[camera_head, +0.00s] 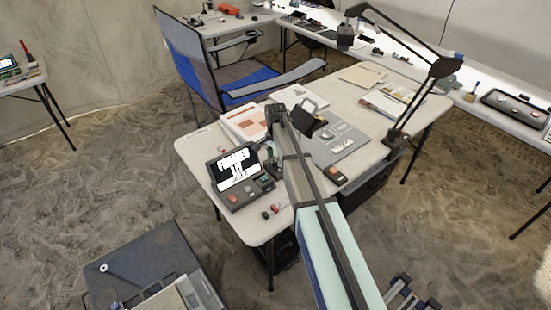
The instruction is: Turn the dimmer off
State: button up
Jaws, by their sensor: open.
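I cannot tell for sure which thing is the dimmer. A small dark handset with an orange patch (336,176) lies on the white work table near its front right edge, to the right of my arm. A dark console (233,192) with a lit screen and buttons stands at the table's front left corner. A black jointed desk lamp (435,76) is fixed at the table's right edge. My arm reaches over the table from below. My gripper (271,160) shows only in part at its far end, low beside the console, open; its fingertips are hard to make out.
The work table (200,150) also holds papers, a grey board (340,142) and small loose pieces at the front edge. A blue folding chair (235,75) stands behind it. A dark case (150,265) is at the lower left. Bare floor lies to the left.

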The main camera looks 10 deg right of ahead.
jog(key=shift+f, duration=0.65)
grip_shut()
jog(key=shift+n, duration=0.3)
jog(key=n+b, duration=0.1)
jog(key=n, duration=0.2)
jog(key=n+b, duration=0.1)
jog(key=n, duration=0.4)
jog(key=shift+n, duration=0.3)
